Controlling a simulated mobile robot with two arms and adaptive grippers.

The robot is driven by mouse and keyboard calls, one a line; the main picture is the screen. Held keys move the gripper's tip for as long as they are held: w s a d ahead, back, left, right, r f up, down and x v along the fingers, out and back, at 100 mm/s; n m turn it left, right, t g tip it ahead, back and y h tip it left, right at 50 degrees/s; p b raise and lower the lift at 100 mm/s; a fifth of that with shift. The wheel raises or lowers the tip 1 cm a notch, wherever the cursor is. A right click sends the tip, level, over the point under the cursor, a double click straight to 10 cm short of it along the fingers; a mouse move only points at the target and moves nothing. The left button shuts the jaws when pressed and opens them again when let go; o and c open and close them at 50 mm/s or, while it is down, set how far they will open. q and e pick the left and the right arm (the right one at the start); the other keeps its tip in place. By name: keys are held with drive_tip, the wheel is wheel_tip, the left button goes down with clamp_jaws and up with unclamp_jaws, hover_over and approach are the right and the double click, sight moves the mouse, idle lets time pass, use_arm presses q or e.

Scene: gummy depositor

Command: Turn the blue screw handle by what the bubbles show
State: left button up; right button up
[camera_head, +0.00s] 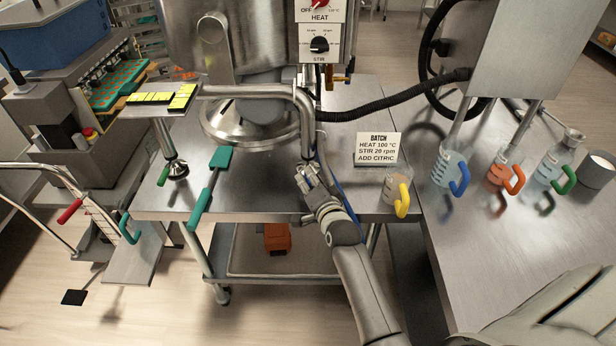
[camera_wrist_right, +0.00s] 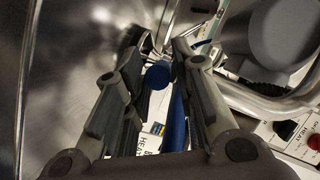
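My right gripper (camera_head: 308,178) is at the pipe's lower end beside the kettle, above the table's front edge. In the right wrist view its fingers (camera_wrist_right: 162,50) are apart. A blue round knob (camera_wrist_right: 158,75) and a long blue piece (camera_wrist_right: 176,122) show in the gap between them; they look like the blue screw handle. I cannot tell whether the fingers touch it. In the head view a thin blue strip (camera_head: 343,196) shows right of the gripper, and the rest is hidden. No bubbles can be made out. My left gripper is not in view.
A steel kettle (camera_head: 262,110) with a bent pipe (camera_head: 255,92) stands behind. A batch card (camera_head: 379,149) and a yellow-handled jug (camera_head: 397,190) are right of my gripper. Several more jugs stand further right. A teal spatula (camera_head: 210,187) lies left. A black hose (camera_head: 400,100) crosses behind.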

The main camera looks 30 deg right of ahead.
drive_tip(key=shift+w+d+f, duration=0.1)
drive_tip(key=shift+w+f, duration=0.05)
drive_tip(key=shift+w, duration=0.55)
clamp_jaws()
